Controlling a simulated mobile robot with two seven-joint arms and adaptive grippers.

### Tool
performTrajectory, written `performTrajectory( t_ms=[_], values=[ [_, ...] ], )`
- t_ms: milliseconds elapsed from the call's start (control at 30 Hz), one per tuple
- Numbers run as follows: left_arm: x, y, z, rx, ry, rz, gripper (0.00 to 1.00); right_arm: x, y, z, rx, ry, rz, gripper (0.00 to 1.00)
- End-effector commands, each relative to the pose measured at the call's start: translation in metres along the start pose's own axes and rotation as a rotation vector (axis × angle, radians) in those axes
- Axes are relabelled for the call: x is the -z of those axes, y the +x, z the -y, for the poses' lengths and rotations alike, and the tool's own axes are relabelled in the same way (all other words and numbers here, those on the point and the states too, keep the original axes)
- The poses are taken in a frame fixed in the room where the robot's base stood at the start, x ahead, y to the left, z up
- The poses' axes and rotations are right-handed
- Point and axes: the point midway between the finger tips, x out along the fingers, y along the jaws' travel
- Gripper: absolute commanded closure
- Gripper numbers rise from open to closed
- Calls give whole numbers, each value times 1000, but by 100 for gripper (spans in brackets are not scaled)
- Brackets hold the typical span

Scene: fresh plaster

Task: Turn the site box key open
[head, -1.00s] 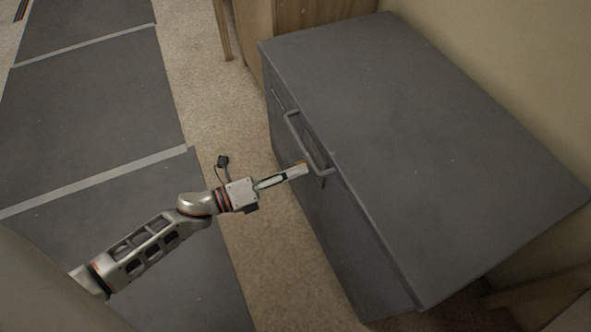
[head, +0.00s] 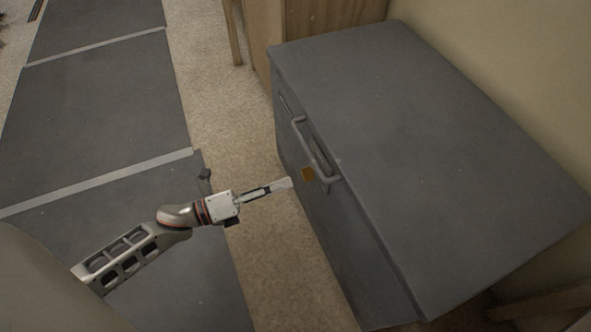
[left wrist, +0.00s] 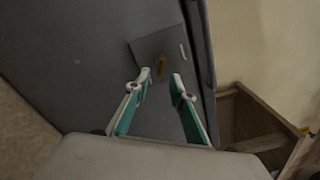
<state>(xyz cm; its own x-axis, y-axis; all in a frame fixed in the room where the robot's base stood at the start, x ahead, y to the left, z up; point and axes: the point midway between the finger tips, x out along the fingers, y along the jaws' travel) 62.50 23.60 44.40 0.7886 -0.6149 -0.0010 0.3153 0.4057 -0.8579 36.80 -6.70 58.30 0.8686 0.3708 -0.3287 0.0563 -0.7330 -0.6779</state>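The site box (head: 440,130) is a large dark grey chest at the right of the head view. On its front, below the handle (head: 314,150), is a small orange-brown piece (head: 308,174), which looks like the key or its plate. My right gripper is not in view.
A wooden cabinet (head: 325,16) stands behind the box. Beige floor (head: 260,250) lies clear left of the box, with dark mats (head: 100,110) beyond. An open wooden crate (left wrist: 255,125) shows at the right in the wrist view.

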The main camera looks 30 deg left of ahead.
Motion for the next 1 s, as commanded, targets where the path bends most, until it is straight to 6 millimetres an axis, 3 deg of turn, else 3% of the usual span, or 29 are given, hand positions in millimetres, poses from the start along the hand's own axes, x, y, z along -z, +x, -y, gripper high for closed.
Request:
performTrajectory(
  t_ms=[200, 400, 1000],
  values=[
    [0, -41, 0, -2, -1, -1, 76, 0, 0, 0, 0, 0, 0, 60],
    [0, -60, 0, 0, -1, 0, 76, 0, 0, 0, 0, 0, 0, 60],
    [0, -62, 0, 0, 0, 1, 76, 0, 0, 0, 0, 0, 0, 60]
  ],
)
